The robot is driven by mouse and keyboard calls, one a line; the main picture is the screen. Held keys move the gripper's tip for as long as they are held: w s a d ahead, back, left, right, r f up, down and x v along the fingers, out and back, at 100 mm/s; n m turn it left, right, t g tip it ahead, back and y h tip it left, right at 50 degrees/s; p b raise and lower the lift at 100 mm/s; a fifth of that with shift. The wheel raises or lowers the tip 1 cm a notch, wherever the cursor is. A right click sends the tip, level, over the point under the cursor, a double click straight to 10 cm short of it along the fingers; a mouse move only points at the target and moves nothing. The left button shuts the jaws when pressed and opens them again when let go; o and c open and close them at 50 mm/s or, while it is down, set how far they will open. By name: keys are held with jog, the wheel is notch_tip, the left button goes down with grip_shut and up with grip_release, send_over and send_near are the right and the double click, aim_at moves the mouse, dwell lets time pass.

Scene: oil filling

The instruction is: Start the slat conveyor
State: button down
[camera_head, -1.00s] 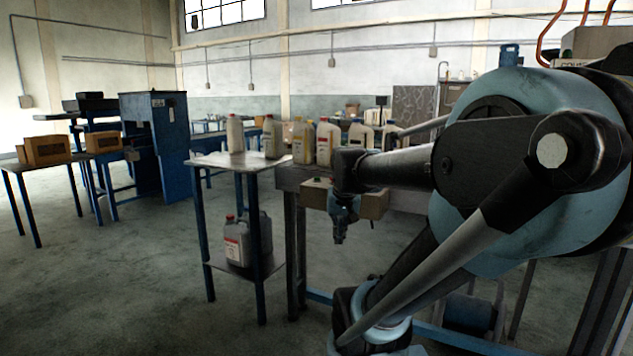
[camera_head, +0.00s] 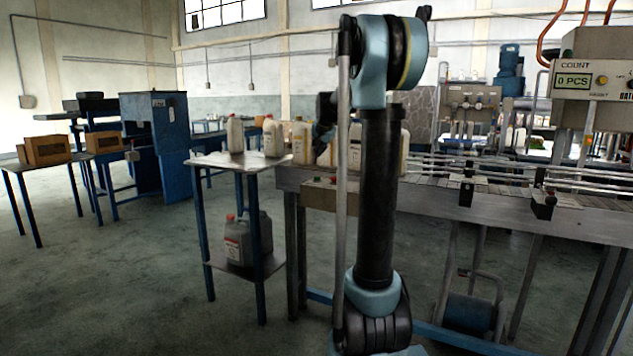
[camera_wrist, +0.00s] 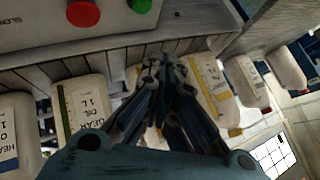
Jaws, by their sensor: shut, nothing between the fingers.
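The slat conveyor (camera_head: 425,187) runs from the middle to the right in the head view, and its slats (camera_wrist: 75,68) show in the wrist view. A control box (camera_head: 319,196) is on its left end, partly behind my arm. A red button (camera_wrist: 83,13) and a green button (camera_wrist: 139,5) on a grey panel are at the top edge of the wrist view, the green one cut off. My gripper (camera_wrist: 164,62) is shut and empty, below these buttons in the wrist picture and apart from them. In the head view it is small and dark beside the bottles.
Several oil bottles (camera_head: 301,142) stand on the conveyor's left end. More bottles (camera_head: 235,134) are on a side table (camera_head: 202,160), with cans (camera_head: 236,238) on its lower shelf. A counter box (camera_head: 580,80) reads 0 PCS. Open floor lies at left.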

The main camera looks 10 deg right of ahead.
aim_at(317, 178)
jog(key=w, duration=0.3)
jog(key=shift+w+r, duration=0.2)
jog(key=shift+r, duration=0.1)
jog(key=shift+f, duration=0.15)
jog(key=shift+f, duration=4.25)
jog(key=shift+s+f, duration=0.1)
jog(key=shift+f, duration=0.05)
jog(key=shift+f, duration=0.2)
